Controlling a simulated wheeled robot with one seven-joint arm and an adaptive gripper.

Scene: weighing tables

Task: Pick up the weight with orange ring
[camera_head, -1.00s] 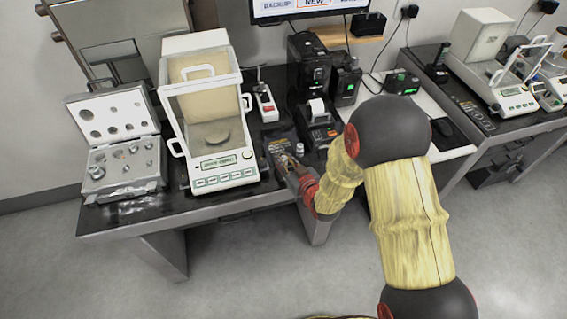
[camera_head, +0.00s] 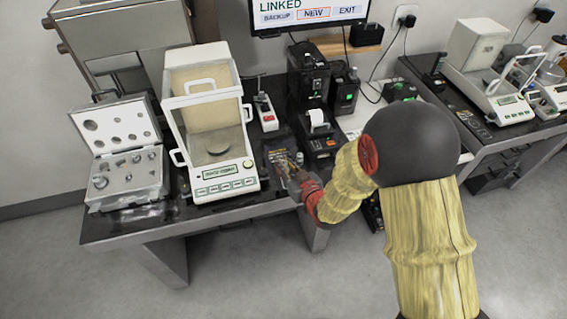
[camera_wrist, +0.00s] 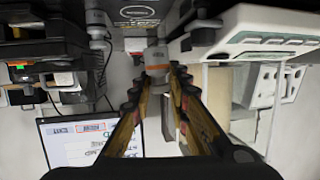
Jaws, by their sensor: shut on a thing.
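The weight with the orange ring (camera_wrist: 157,57) is a grey metal cylinder with an orange band. In the wrist view it sits between the fingertips of my gripper (camera_wrist: 157,80), which is shut on it. In the head view my gripper (camera_head: 290,172) is at the front of the left table, right of the balance. The weight is too small to make out there. Whether it touches the table is unclear.
A glass-shielded balance (camera_head: 224,188) stands left of my gripper, with an open case of weights (camera_head: 128,198) further left. A printer (camera_head: 319,145) stands behind. Other metal weights (camera_wrist: 97,32) stand close by in the wrist view.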

